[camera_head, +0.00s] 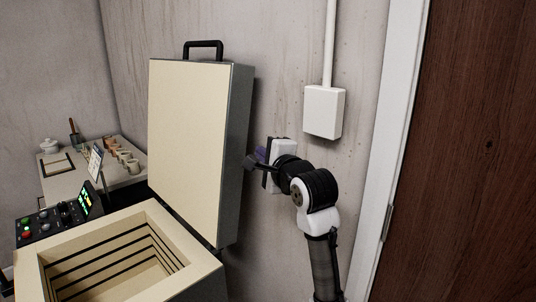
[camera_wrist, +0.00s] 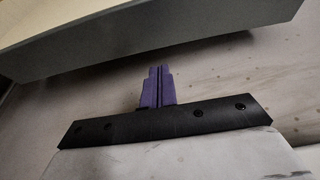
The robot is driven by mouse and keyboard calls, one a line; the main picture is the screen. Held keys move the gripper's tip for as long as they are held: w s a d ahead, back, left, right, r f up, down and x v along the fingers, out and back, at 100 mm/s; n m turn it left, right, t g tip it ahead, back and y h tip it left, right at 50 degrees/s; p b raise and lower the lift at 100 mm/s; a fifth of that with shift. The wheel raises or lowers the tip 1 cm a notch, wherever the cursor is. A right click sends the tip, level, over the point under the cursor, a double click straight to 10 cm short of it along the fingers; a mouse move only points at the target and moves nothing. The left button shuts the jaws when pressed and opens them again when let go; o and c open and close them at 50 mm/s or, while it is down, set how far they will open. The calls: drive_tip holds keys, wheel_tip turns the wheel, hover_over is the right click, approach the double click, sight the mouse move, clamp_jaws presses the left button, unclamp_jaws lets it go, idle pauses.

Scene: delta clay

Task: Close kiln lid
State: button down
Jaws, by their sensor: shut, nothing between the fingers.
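The kiln lid (camera_head: 188,135) stands open and nearly upright at the back of the kiln, its cream inner face toward the camera and a black handle (camera_head: 203,45) on its top edge. The kiln body (camera_head: 205,268) is open below it, with a hollow chamber lined with dark grooves. My gripper (camera_head: 262,154) is to the right of the lid, close to its grey side; I cannot tell whether it touches. In the wrist view the purple fingers (camera_wrist: 158,86) are together and empty, with the lid's grey edge (camera_wrist: 170,60) passing above them.
A control panel (camera_head: 60,218) with lit buttons is at the kiln's left. A side table (camera_head: 75,180) with several small cups stands behind it. A white wall box (camera_head: 323,112) and a brown door (camera_head: 480,150) are to the right. The wall is close behind the lid.

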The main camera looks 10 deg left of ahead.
drive_tip(key=p+x, duration=0.1)
drive_tip(key=x, duration=0.5)
drive_tip(key=shift+w+a, duration=0.2)
drive_tip(key=shift+w, duration=0.1)
